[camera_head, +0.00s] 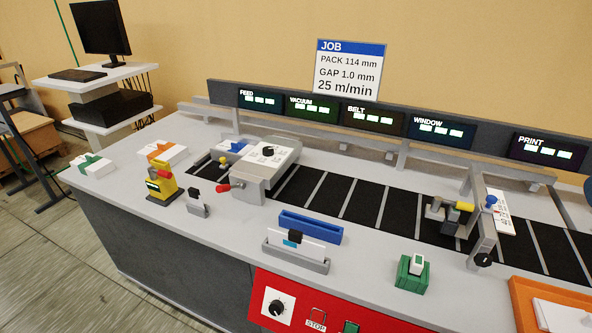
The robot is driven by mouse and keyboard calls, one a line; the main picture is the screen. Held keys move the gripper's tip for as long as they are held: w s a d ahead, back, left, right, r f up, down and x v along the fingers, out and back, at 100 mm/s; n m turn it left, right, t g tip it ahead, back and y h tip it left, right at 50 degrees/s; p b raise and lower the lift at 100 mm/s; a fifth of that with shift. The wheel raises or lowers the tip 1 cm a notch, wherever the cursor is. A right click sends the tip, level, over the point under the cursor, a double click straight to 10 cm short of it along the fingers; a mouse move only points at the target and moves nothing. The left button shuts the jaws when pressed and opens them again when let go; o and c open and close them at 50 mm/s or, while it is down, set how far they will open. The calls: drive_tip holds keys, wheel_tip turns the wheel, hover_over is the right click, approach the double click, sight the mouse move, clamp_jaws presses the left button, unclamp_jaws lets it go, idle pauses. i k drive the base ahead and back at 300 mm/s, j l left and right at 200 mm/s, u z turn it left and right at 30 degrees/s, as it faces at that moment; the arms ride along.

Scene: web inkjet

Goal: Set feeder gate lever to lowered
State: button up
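The grey feeder unit (262,178) stands on the left half of the bench, across the dark slatted belt, with a black dial on its white top. A short lever with a red tip (223,188) sticks out to the left from its front side, roughly level. A second red knob (163,174) is on a small yellow device (160,186) to the left. No label marks either as the gate lever, so I cannot tell for sure which it is. My gripper is not in this view.
A small grey block with a black top (197,202) stands close left of the feeder. A blue tray (310,226) and a grey holder (296,257) lie in front of the belt. A green block (412,272) stands right. A JOB sign (348,70) stands behind the displays.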

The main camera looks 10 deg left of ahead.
sight(224, 187)
drive_tip(key=j+u, duration=0.1)
drive_tip(key=j, duration=0.5)
drive_tip(key=i+j+u, duration=0.1)
drive_tip(key=j, duration=0.55)
